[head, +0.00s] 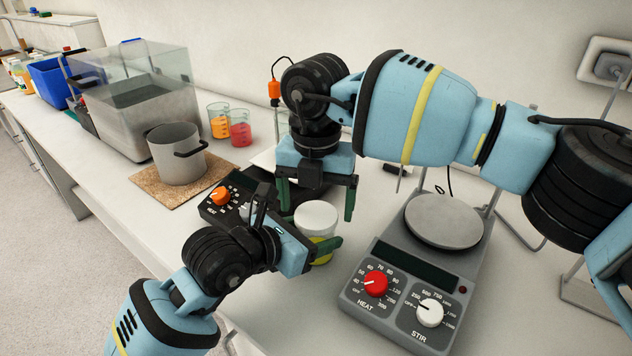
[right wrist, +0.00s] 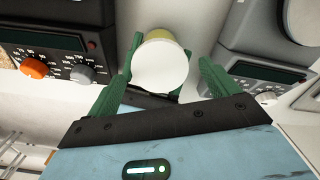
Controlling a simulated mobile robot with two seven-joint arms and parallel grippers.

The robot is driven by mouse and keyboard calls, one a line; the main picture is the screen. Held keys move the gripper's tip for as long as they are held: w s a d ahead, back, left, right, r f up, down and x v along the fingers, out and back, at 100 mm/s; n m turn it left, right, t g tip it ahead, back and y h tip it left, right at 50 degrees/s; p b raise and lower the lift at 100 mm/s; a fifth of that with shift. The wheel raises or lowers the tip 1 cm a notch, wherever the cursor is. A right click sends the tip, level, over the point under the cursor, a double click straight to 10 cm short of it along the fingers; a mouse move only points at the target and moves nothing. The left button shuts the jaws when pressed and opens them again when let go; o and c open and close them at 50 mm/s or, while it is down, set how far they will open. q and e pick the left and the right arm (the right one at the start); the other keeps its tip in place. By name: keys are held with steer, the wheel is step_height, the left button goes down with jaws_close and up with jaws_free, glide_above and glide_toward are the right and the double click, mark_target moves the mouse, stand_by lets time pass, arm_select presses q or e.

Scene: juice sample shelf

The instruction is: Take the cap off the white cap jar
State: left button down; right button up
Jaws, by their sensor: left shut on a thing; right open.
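The jar (head: 323,251) has a white cap (head: 316,215) and yellow showing below it. It stands upright at the front of the bench between the two hotplates. My left gripper (head: 312,247) is shut on the jar body from the near left side. My right gripper (head: 317,203) is open and points down from above, with its green fingers spread to either side of the cap. In the right wrist view the cap (right wrist: 160,67) lies between the open fingers with gaps beside it. The jar's far side is hidden.
A hotplate (head: 408,292) with red and white knobs stands close on the right. Another hotplate (head: 214,207) with an orange knob is at the left. Behind are a steel pot (head: 177,155), orange and red beakers (head: 240,128), and a clear tank (head: 140,95).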

steer(key=shift+f, duration=0.6)
steer(key=c, duration=1.1)
steer(key=shift+n, duration=0.3)
steer(key=n, duration=0.3)
steer(key=o, duration=1.1)
steer(key=shift+r, duration=0.15)
